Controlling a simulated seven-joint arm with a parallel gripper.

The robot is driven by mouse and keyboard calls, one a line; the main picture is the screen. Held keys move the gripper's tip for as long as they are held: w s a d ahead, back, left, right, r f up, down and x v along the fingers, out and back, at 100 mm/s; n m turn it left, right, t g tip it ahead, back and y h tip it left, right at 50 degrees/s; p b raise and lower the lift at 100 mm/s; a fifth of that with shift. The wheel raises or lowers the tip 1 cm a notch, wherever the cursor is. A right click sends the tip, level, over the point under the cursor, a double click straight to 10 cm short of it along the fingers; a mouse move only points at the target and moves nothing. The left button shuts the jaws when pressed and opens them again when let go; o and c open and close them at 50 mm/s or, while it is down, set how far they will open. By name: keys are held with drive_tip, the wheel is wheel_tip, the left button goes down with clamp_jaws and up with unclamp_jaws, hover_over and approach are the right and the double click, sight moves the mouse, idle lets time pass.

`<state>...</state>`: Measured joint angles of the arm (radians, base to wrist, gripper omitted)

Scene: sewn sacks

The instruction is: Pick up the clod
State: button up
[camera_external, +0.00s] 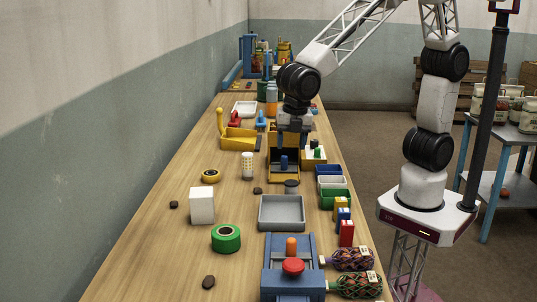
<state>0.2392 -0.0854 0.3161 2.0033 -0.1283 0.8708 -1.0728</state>
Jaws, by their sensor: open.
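Several small dark brown lumps that look like clods lie on the wooden table (150,240). One clod (208,282) is at the near left, another clod (174,204) is left of a white cube, and a third clod (257,190) is near the middle. I cannot tell which one the task names. My gripper (292,143) points down over a yellow box with a dark inside (284,176), farther back than all three clods. It is open, and I see nothing held in it. The fingertips are small and partly lost against the box.
A white cube (202,206), a green tape roll (226,238) and a grey tray (282,213) stand near the clods. A blue device with a red button (293,267) is at the front. Blue, white and green bins (333,198) line the right edge. The near left table is mostly clear.

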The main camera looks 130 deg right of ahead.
sight(259, 192)
drive_tip(key=w+d+f+n, duration=0.3)
drive_tip(key=w+d+f, duration=0.3)
drive_tip(key=f, duration=0.1)
drive_tip(key=shift+w+d+g, duration=0.3)
drive_tip(key=shift+d+g, duration=0.05)
drive_tip(key=shift+g, duration=0.05)
drive_tip(key=shift+f, duration=0.1)
drive_tip(key=shift+s+d+f, duration=0.1)
drive_tip(key=shift+f, duration=1.15)
drive_tip(key=shift+s+d+f, duration=0.1)
drive_tip(key=shift+d+f, duration=0.1)
drive_tip(key=shift+f, duration=1.1)
drive_tip(key=shift+s+d+f, duration=0.1)
drive_tip(key=shift+d+f, duration=0.1)
drive_tip(key=shift+f, duration=1.05)
drive_tip(key=c, duration=1)
